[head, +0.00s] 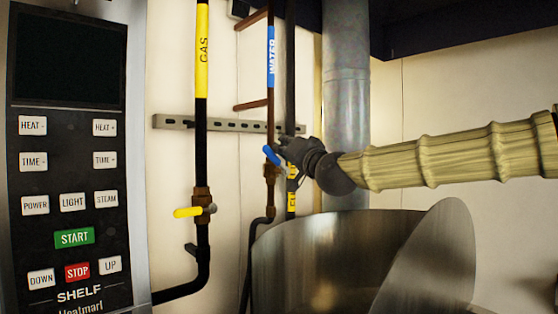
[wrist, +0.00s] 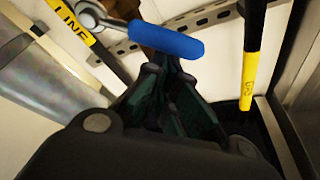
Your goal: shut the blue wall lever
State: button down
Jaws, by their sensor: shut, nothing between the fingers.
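The blue wall lever (head: 271,156) is on the copper water pipe, below its blue WATER label, and its handle slants from upper left to lower right. In the wrist view the blue handle (wrist: 166,41) lies across the picture just beyond my fingertips, with its metal stem at upper left. My gripper (head: 283,144) is right beside the lever at its right in the head view. In the wrist view my gripper (wrist: 168,75) has its fingers closed together with nothing between them. The tips are very close to the handle; I cannot tell whether they touch it.
A yellow lever (head: 188,212) sits on the black gas pipe (head: 202,130) to the left. A slotted metal rail (head: 225,125) crosses behind the pipes. A large steel kettle (head: 330,265) stands below my arm. A control panel (head: 70,180) fills the left side.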

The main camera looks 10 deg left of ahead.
aim_at(271, 158)
jog(key=s+f+n+y+b, duration=0.1)
jog(key=n+b, duration=0.1)
jog(key=n, duration=0.1)
jog(key=a+f+n+g+y+b, duration=0.1)
jog(key=n+b, duration=0.1)
jog(key=n, duration=0.1)
jog(key=s+a+f+n+g+y+b, duration=0.1)
jog(key=n, duration=0.2)
jog(key=shift+s+f+b, duration=0.1)
jog(key=shift+s+b, duration=0.25)
jog(key=shift+b, duration=0.05)
jog(key=shift+s+a+f+n+g+y, duration=0.1)
jog(key=shift+a+f+n+g+y, duration=0.05)
jog(key=shift+n+g+y, duration=0.2)
jog(key=shift+s+a+f+b, duration=0.1)
jog(key=shift+s+f+b, duration=0.05)
jog(key=shift+f+b, duration=0.15)
jog(key=shift+f, duration=0.1)
jog(key=shift+r, duration=0.55)
jog(key=s+d, duration=0.5)
jog(key=d, duration=0.2)
jog(key=shift+s+d, duration=0.3)
jog(key=shift+s, duration=0.1)
